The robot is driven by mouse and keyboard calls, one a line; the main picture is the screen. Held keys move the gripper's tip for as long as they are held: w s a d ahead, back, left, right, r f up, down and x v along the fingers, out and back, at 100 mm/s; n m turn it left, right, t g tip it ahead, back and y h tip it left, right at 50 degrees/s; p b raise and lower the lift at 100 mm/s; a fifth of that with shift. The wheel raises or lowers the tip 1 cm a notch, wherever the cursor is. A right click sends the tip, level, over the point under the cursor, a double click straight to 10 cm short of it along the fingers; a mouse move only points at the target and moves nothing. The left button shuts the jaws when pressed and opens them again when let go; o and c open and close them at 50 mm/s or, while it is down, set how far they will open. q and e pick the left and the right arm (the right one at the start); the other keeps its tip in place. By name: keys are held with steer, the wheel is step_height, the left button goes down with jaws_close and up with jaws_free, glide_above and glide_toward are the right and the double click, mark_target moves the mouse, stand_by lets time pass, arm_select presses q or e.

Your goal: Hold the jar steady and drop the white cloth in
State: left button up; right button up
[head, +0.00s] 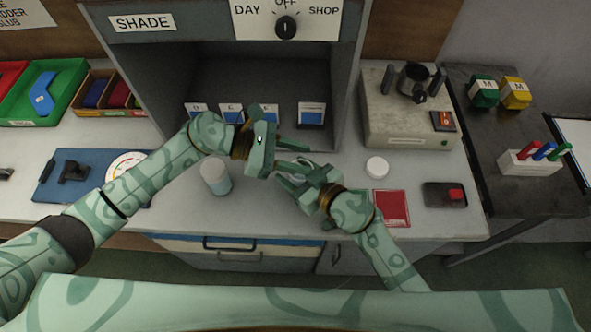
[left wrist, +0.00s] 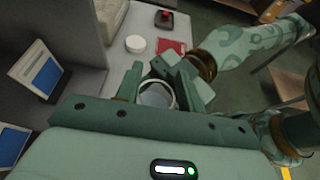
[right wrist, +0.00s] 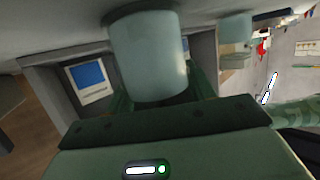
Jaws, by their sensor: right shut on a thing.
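A pale, translucent jar (right wrist: 150,58) stands upright between the fingers of my right gripper (head: 288,176), which is shut on it. In the left wrist view its round mouth (left wrist: 156,97) shows a bright rim and a greyish inside. My left gripper (head: 306,158) is open, its two spread fingers over the jar's mouth, with nothing seen held between them. In the head view the grippers hide most of this jar. I cannot make out the white cloth; whether it is the pale matter inside the jar, I cannot tell.
A similar pale cylinder (head: 215,177) stands to the left. A white round lid (head: 377,166), red mat (head: 392,208) and red-button box (head: 445,195) lie to the right. Behind is a grey booth (head: 215,80) with several cards. The table's front edge is close.

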arm_select(q)
steer(key=shift+s+f, duration=0.2)
steer(key=shift+s, duration=0.05)
steer(key=v, duration=1.2)
steer(key=shift+w+r, duration=0.2)
steer(key=shift+w, duration=0.05)
arm_select(e)
steer(key=o, duration=1.2)
steer(key=shift+c, duration=0.2)
